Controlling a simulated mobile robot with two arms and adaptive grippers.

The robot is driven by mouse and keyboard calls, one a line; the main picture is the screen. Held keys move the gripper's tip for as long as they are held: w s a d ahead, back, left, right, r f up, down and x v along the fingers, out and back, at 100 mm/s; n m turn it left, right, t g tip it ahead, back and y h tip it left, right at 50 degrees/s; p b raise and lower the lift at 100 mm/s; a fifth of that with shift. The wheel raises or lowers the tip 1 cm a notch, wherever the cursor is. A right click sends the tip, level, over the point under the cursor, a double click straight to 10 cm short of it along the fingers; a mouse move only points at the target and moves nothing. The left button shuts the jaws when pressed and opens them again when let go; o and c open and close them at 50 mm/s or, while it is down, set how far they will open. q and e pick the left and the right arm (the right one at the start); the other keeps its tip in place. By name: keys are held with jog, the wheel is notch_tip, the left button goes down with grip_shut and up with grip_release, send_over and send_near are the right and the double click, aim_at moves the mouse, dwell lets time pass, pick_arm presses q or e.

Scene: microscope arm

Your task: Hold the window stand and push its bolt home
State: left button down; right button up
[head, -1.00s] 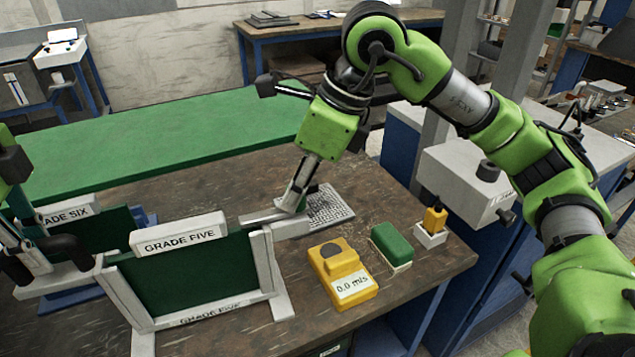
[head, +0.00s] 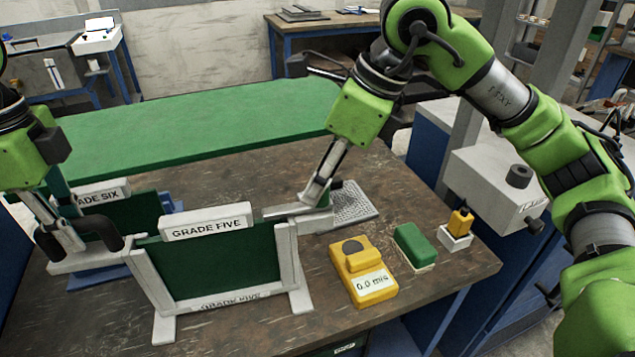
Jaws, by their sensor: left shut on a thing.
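The window stand (head: 292,262) is a pale frame around a dark green panel, labelled GRADE FIVE, upright on the brown bench. A grey bar, seemingly its bolt (head: 281,210), lies across the top of its right post, above a pale block (head: 312,222) that sticks out to the right. My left gripper (head: 78,242) is at the stand's left side, shut on a pale ledge (head: 95,262) there; its exact grip is partly hidden. My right gripper (head: 312,199) points down at the bolt's right end. Its fingers look closed together, and whether they touch the bolt is unclear.
A second stand labelled GRADE SIX (head: 97,193) is behind on the left. A yellow meter (head: 363,275), a green block (head: 415,245), a small yellow item in a white holder (head: 459,222) and a grey keyboard-like pad (head: 352,204) lie to the right.

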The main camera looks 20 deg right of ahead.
jog(key=v, duration=1)
pick_arm(q)
jog(key=c, duration=1.8)
grip_release()
jog(key=shift+a, duration=0.1)
jog(key=shift+c, duration=0.2)
pick_arm(e)
jog(key=shift+a, duration=0.15)
